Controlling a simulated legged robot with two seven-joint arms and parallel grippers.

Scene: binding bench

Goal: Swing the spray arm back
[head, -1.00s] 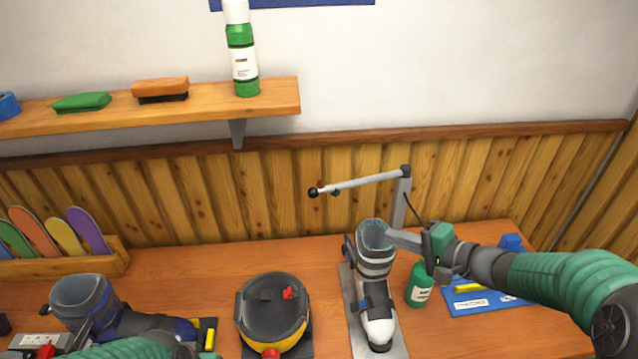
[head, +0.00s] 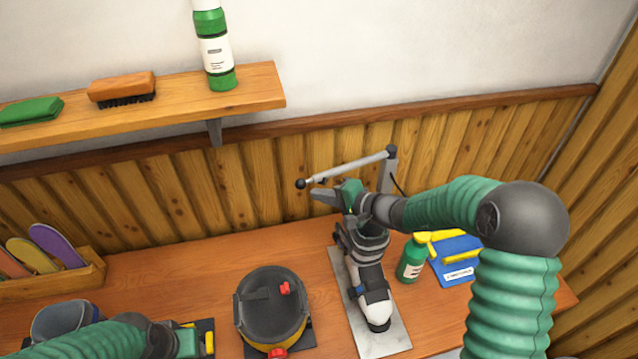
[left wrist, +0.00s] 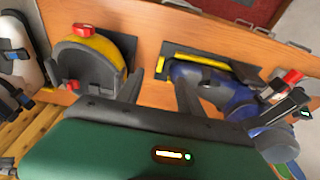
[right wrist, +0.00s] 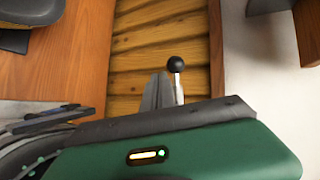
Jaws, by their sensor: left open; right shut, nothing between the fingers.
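The spray arm (head: 350,167) is a thin grey bar with a black ball (head: 300,184) at its left end. It joins a grey upright post (head: 386,176) behind the grey-and-white boot (head: 372,284). My right gripper (head: 318,196) is shut and empty, just below the arm near its ball end. In the right wrist view the ball (right wrist: 176,64) stands just right of the closed fingertips (right wrist: 160,80); I cannot tell whether they touch. My left gripper (left wrist: 158,92) is open over the bench, between a yellow-and-black device and a blue boot (left wrist: 222,82).
The boot stands on a metal plate (head: 392,340). The round yellow-and-black device (head: 270,308) is left of it, a green bottle (head: 411,258) and blue card (head: 456,262) right. Bench is bare behind the device.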

